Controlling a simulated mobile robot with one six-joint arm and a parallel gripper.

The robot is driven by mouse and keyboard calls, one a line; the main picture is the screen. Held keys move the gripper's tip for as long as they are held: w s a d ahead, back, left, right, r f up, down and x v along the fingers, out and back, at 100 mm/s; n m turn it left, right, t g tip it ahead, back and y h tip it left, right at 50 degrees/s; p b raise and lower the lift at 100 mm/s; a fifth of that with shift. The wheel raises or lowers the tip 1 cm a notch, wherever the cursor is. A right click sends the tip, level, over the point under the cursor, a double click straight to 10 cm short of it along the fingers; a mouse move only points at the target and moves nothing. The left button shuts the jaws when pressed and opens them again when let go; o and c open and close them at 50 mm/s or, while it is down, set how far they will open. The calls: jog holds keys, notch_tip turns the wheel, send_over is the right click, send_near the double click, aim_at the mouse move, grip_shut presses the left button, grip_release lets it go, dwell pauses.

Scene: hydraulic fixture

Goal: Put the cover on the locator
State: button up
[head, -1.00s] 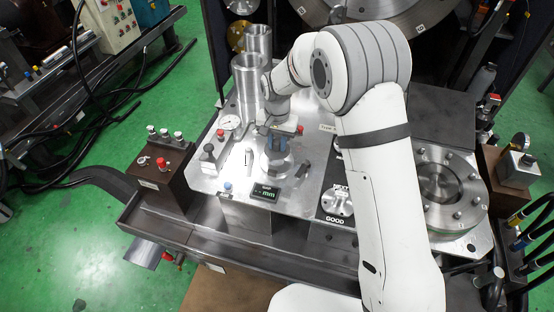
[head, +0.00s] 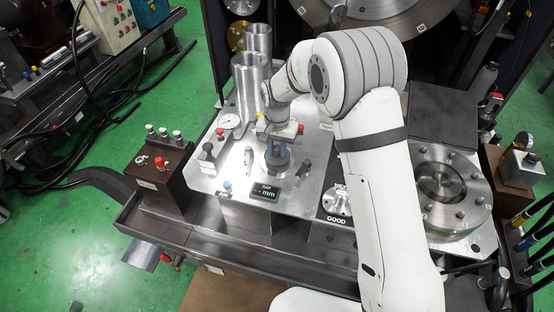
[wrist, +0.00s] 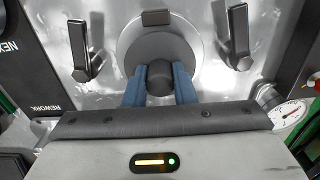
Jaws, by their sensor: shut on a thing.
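My gripper (head: 277,151) has blue fingers pointing down over the bright metal plate. In the wrist view the fingers (wrist: 160,82) are shut on a dark round knob (wrist: 159,77). The knob stands on the cover, a dark grey disc (wrist: 160,47), which the fingers partly hide. A wider, lighter round rim (wrist: 124,38), apparently the locator, shows around and behind the disc. The cover shows in the head view (head: 283,168) as a round shape under the fingers. I cannot tell whether it touches the locator or hangs just above it.
Two dark clamp levers (wrist: 81,49) (wrist: 237,34) flank the disc. A dial gauge (head: 229,121) and tall metal cylinders (head: 249,82) stand behind left. A gap display (head: 265,192) is in front. A bolted round flange (head: 440,187) lies at right, beyond my arm.

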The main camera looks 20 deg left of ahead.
aim_at(277, 147)
jog(key=shift+f+b, duration=0.55)
jog(key=shift+f, duration=0.35)
dwell(0.4)
jog(key=o, duration=1)
jog(key=shift+o, duration=0.2)
jog(key=shift+r, duration=0.1)
notch_tip(277, 147, up, 8)
jog(key=shift+f, duration=0.1)
jog(key=s+d+r+t+p, duration=0.15)
jog(key=s+d+r, duration=0.25)
jog(key=d+r, duration=0.5)
jog(key=s+d+r+p, duration=0.3)
jog(key=d+r, duration=0.4)
jog(key=d, duration=0.4)
jog(key=s+d+r+t+p, duration=0.1)
jog(key=s+d+r+p, duration=0.1)
jog(key=s+d, duration=1.1)
jog(key=s+r, duration=0.1)
jog(key=s, duration=0.2)
jog(key=shift+s+r+p, duration=0.15)
jog(key=shift+r+p, duration=0.15)
jog(key=shift+r, duration=0.1)
